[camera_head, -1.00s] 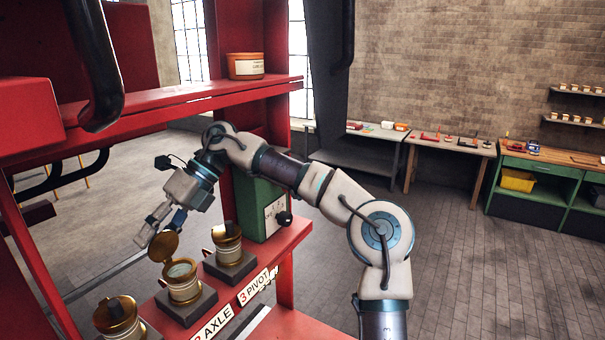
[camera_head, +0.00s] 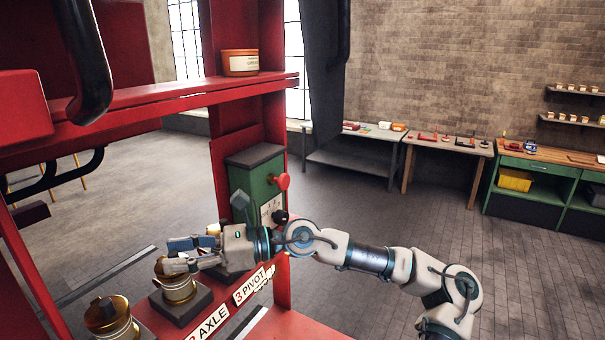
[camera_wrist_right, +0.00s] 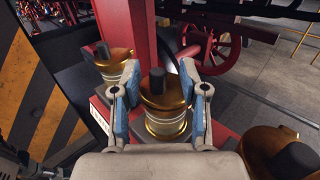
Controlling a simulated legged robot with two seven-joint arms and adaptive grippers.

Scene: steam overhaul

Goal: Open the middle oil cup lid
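The middle oil cup (camera_head: 178,290) is a brass pot on a dark square base, labelled AXLE. In the right wrist view its brass lid (camera_wrist_right: 162,97) with a black knob looks down on the cup (camera_wrist_right: 166,126). My right gripper (camera_head: 172,257) reaches over it from the right, partly hiding the lid. In the wrist view the fingers (camera_wrist_right: 160,75) are apart, one on each side of the lid and knob; I cannot tell whether they touch it. My left gripper is not in view.
A closed brass cup (camera_head: 109,316) stands at front left. The PIVOT cup is mostly hidden behind my right gripper; a neighbouring cup shows in the wrist view (camera_wrist_right: 117,68). A green box (camera_head: 252,180) with a red knob stands behind. A red shelf (camera_head: 170,107) hangs above.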

